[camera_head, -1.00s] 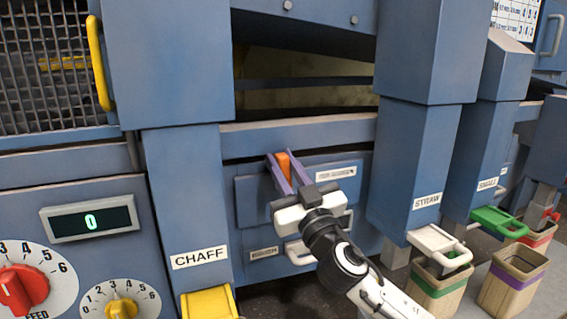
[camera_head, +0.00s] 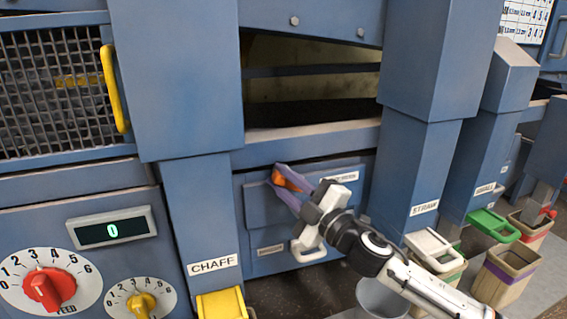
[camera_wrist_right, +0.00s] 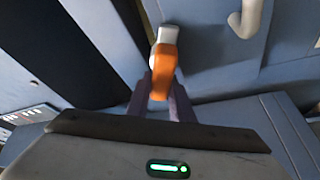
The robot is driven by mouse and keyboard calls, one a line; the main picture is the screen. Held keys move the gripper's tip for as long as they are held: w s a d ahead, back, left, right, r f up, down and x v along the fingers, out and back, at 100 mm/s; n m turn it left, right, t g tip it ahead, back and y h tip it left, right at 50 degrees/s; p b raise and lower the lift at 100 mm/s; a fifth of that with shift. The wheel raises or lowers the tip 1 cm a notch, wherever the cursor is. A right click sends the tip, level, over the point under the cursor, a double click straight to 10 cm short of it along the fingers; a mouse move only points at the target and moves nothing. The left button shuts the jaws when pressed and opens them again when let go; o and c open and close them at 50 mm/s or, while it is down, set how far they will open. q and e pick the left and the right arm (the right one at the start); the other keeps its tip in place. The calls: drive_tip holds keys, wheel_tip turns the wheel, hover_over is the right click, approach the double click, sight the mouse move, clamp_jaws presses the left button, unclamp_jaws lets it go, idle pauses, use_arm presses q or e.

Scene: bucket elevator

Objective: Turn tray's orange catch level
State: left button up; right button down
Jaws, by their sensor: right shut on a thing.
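The orange catch (camera_head: 287,180) is on the upper left of the blue tray front (camera_head: 262,222), under the wide opening. My right gripper (camera_head: 288,184) is shut on the catch, with a purple finger on either side of it. In the head view the catch is tilted, its length sloping down to the right. In the right wrist view the catch (camera_wrist_right: 163,72) lies between the fingers, with a pale pivot piece at its far end. My left gripper is not in view.
A white tray handle (camera_head: 309,249) sits just below my right gripper. A chute marked CHAFF (camera_head: 199,220) stands to the left, and one marked STRAW (camera_head: 415,165) to the right. A grey bucket (camera_head: 378,298) stands on the floor below my arm.

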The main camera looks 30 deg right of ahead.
drive_tip(key=n+g+p, duration=0.1)
drive_tip(key=n+p, duration=0.1)
drive_tip(key=n, duration=0.1)
drive_tip(key=shift+a+f+n+y+p, duration=0.1)
drive_tip(key=shift+n+y+p, duration=0.3)
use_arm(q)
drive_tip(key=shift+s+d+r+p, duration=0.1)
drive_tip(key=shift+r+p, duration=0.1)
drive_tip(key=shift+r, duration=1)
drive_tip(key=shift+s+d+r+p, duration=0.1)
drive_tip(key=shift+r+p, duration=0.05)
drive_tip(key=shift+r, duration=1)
use_arm(e)
drive_tip(key=shift+f+n+g, duration=0.35)
drive_tip(key=shift+n+g, duration=0.25)
drive_tip(key=shift+n, duration=0.4)
drive_tip(key=shift+f, duration=0.1)
drive_tip(key=c, duration=1.6)
unclamp_jaws()
drive_tip(key=shift+o, duration=0.2)
